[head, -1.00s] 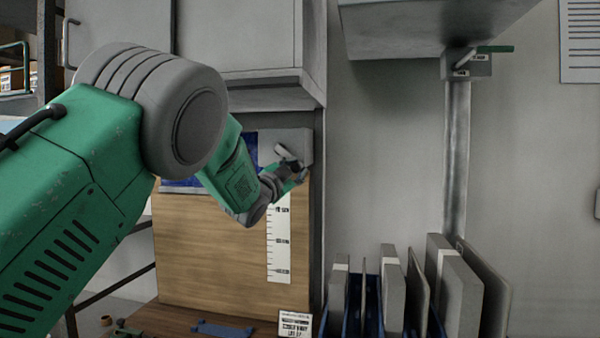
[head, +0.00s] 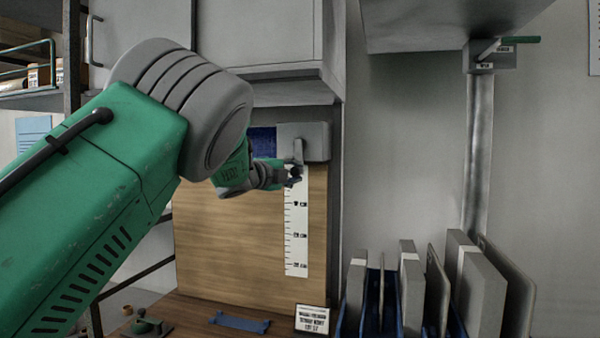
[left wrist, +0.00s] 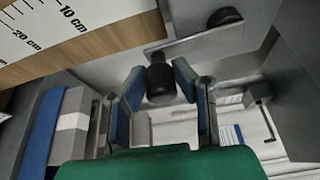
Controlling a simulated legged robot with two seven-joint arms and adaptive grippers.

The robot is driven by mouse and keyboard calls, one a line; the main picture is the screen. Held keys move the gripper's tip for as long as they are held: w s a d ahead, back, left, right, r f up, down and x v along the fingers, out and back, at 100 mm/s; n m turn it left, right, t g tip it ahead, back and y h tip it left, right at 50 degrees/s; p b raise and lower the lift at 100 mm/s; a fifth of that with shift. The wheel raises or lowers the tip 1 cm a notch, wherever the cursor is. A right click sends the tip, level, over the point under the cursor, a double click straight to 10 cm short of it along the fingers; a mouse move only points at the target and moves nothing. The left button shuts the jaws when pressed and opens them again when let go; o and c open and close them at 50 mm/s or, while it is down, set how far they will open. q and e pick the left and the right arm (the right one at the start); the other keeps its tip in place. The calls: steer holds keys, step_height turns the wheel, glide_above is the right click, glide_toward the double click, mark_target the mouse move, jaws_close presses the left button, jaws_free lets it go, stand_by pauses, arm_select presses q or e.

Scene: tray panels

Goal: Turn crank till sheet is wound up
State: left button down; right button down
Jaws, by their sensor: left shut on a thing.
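The crank's grey housing (head: 318,140) sits below the cabinet, at the top right of a wooden board. Its crank arm (head: 298,151) points about straight down. My left gripper (head: 293,176) is at the arm's lower end. In the left wrist view, the grey crank arm (left wrist: 205,40) runs across the top, and its dark handle (left wrist: 160,84) is between my left fingers (left wrist: 158,92), which are shut on it. A blue sheet (head: 262,141) shows beside the housing; my arm hides the rest. My right gripper is not in view.
A white ruler strip (head: 297,235) runs down the wooden board (head: 235,245). Upright panels (head: 411,290) stand in a blue rack at lower right. The cabinet (head: 262,35) overhangs the crank.

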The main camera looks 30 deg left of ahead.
arm_select(q)
steer(key=shift+a+f+m+g, duration=0.2)
steer(key=shift+f+m+g, duration=0.1)
steer(key=shift+f, duration=0.25)
steer(key=c, duration=1.3)
jaws_free()
steer(key=shift+r, duration=0.2)
steer(key=shift+r, duration=0.1)
steer(key=shift+s, duration=0.15)
steer(key=s+a, duration=0.2)
steer(key=s, duration=0.9)
steer(key=shift+s+r, duration=0.2)
steer(key=shift+r, duration=0.05)
